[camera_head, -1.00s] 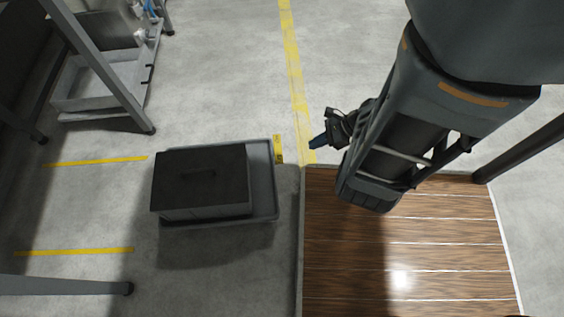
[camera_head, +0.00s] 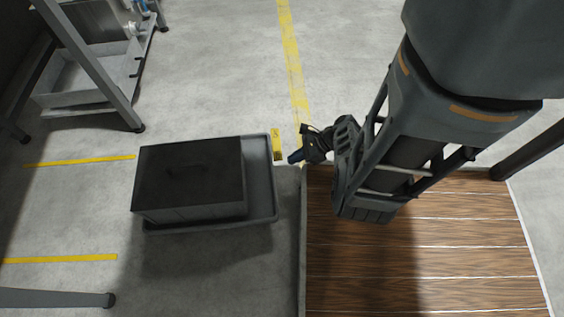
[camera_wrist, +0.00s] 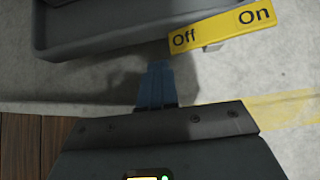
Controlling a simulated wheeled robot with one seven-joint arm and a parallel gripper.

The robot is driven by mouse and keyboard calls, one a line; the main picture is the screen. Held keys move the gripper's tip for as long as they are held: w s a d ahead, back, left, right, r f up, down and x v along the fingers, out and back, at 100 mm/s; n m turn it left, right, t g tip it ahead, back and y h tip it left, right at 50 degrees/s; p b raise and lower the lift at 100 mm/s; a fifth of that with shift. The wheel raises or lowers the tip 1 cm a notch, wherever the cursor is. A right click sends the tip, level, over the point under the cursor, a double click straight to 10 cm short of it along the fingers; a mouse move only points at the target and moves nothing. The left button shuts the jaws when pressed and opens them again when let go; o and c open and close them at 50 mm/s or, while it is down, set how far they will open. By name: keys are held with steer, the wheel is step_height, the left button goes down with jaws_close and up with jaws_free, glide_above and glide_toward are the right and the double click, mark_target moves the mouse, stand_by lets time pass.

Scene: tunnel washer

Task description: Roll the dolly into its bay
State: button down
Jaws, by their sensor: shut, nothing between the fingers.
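The dolly (camera_head: 262,190) is a low grey tray on the floor with a dark lidded box (camera_head: 190,172) on it. A yellow tab (camera_head: 277,144) sticks out at its right end. In the wrist view the tab (camera_wrist: 222,28) reads "Off" and "On", beside the dolly's grey rim (camera_wrist: 120,32). My gripper (camera_head: 294,157) is shut and empty, just right of the tab. In the wrist view its blue fingers (camera_wrist: 157,84) point at the "Off" end with a small gap. Two yellow floor lines (camera_head: 80,160) left of the dolly appear to mark the bay.
A metal frame with a grey trough (camera_head: 75,85) stands at upper left, and a leg (camera_head: 60,298) reaches in at lower left. A brown slatted platform (camera_head: 430,265) lies at right. A yellow line (camera_head: 290,60) crosses the open floor above.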

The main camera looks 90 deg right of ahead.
steer(key=shift+w+a+f+b, duration=0.1)
steer(key=shift+w+a+b, duration=0.1)
steer(key=shift+w, duration=0.95)
steer(key=shift+w+a+f+b, duration=0.1)
steer(key=shift+w+a+b, duration=0.05)
steer(key=shift+w, duration=0.95)
